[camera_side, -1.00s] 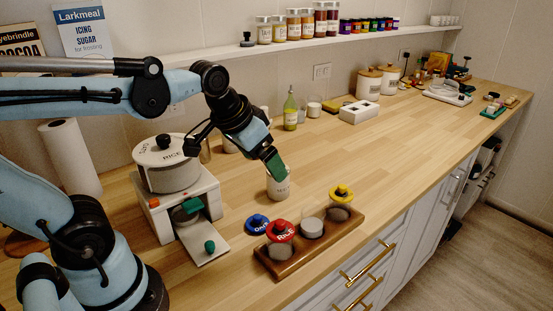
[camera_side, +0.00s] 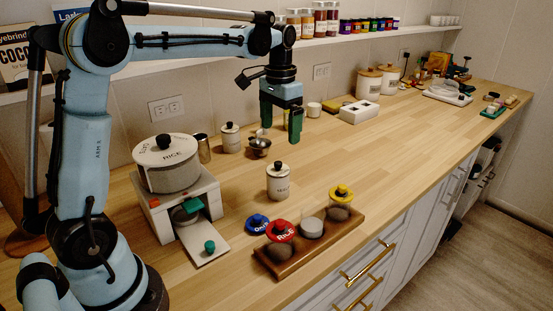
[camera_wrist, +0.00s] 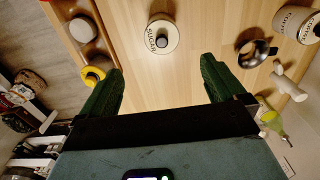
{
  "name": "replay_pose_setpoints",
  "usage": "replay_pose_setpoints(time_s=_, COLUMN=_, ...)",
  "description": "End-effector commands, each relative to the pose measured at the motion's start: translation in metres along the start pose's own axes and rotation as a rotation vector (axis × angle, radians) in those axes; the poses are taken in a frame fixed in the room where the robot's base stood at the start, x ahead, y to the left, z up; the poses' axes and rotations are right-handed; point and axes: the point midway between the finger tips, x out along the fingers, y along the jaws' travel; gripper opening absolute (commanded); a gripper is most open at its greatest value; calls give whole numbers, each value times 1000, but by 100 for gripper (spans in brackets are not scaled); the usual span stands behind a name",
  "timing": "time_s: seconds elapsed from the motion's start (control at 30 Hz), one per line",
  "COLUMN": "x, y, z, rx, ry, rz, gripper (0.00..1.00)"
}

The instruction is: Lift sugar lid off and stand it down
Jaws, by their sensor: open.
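The sugar canister (camera_side: 278,188) is a white jar standing upright on the wooden counter. Its white lid with a dark knob (camera_side: 281,166) sits on top. In the wrist view the canister (camera_wrist: 150,38) shows from above with the word SUGAR on it and the dark knob (camera_wrist: 162,41) near its middle. My gripper (camera_side: 280,124) has green fingers, pointing down, open and empty. It hangs above the counter behind the canister, apart from it. In the wrist view the fingers (camera_wrist: 161,88) are spread wide, with the canister beyond them.
A small metal bowl (camera_side: 259,147) stands just below my gripper, near another white canister (camera_side: 231,142). A wooden rack (camera_side: 290,266) holds jars with red and yellow lids. A blue lid (camera_side: 257,222) lies beside it. Counter right of the canister is clear.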

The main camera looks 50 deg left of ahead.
Motion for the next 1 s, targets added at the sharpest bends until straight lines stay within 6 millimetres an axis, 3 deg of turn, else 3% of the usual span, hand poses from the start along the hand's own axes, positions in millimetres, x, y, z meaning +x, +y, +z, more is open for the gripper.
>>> replay_pose_setpoints(time_s=0.3, x=47, y=0, z=0, rx=-1, ry=2, rz=0, gripper=97)
replay_pose_setpoints(time_s=0.57, x=62, y=-1, z=1, rx=-1, ry=2, rz=0, gripper=97)
replay_pose_setpoints(time_s=0.83, x=97, y=-4, z=2, rx=-1, ry=2, rz=-1, gripper=97)
replay_pose_setpoints(time_s=1.0, x=107, y=-4, z=2, rx=-1, ry=2, rz=-1, gripper=97)
